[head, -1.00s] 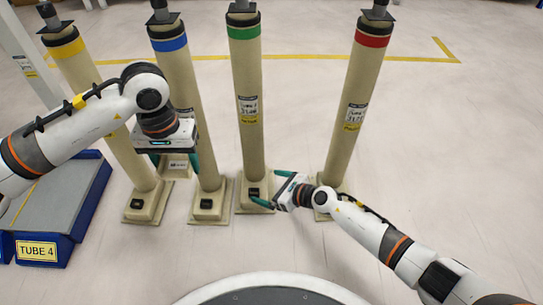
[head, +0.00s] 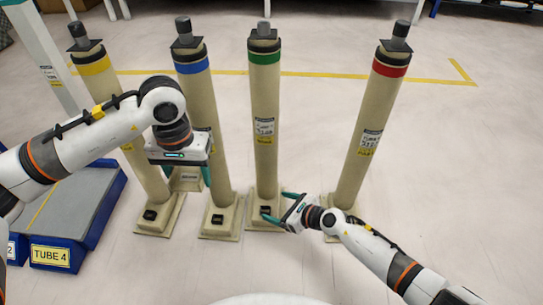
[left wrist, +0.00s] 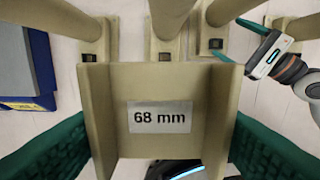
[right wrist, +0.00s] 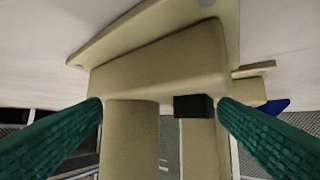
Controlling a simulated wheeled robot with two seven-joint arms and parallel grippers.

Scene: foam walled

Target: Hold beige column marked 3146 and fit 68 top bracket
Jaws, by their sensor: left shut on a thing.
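My left gripper (head: 187,172) is shut on the beige bracket (head: 187,182), held in front of the yellow- and blue-banded columns. In the left wrist view the bracket (left wrist: 150,82) shows a "68 mm" label and a green finger at each side. The green-banded beige column (head: 265,165) stands upright on its base plate; its label digits are too blurred to be sure of. My right gripper (head: 281,207) is low beside that column's foot, fingers apart. In the right wrist view its fingers (right wrist: 162,110) straddle a beige base; contact cannot be told.
A yellow-banded column (head: 128,130), a blue-banded column (head: 208,130) and a red-banded column (head: 372,130) stand beside it. Each carries a dark grey top fitting. A blue-edged platform marked "TUBE 4" (head: 50,255) is at left. The floor at right is clear.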

